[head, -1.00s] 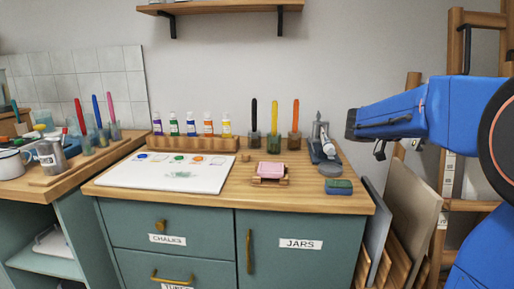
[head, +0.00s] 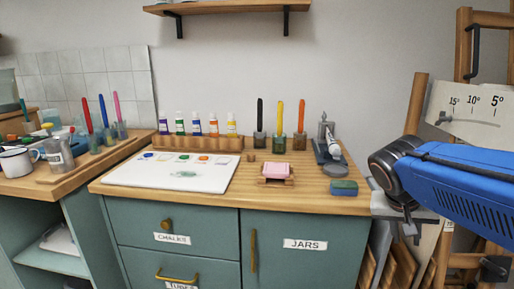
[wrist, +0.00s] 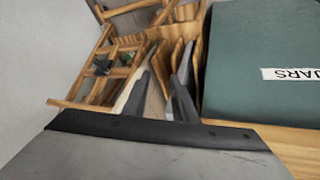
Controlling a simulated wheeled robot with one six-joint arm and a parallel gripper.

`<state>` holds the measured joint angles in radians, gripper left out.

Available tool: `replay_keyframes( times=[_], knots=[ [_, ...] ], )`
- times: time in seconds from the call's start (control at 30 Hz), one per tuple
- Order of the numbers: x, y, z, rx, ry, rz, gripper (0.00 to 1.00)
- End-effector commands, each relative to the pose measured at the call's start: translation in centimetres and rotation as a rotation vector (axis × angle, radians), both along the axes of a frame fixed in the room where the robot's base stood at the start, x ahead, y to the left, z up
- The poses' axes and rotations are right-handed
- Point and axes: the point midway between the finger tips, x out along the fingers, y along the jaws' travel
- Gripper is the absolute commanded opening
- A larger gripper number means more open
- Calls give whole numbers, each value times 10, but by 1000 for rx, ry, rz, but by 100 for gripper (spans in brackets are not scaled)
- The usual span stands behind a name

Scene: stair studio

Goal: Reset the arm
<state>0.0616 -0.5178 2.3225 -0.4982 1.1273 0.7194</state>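My gripper (wrist: 168,60) shows in the wrist view with its two grey fingers apart and nothing visible between them. In the head view my blue arm comes in from the right edge, and its dark wrist end (head: 394,172) hangs just right of the counter. The gripper in the head view is small and partly hidden below that wrist end, so its fingers are hard to make out there.
Wooden racks with boards (wrist: 150,95) lie beyond the fingers. An easel (head: 465,60) and angle-marked panel (head: 470,112) stand right.

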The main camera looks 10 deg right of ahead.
Motion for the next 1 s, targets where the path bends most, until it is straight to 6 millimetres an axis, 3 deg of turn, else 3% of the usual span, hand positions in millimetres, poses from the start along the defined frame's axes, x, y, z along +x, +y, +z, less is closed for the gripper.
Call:
replay_keyframes(
  times=[0.2,0.5,0.73,1.0],
  knots=[
    [-26,70,-31,153,-31,361,25],
    [-43,125,-46,226,-119,660,25],
    [-69,127,-67,249,-54,667,25],
    [-72,127,-70,251,-44,664,25]
  ],
)
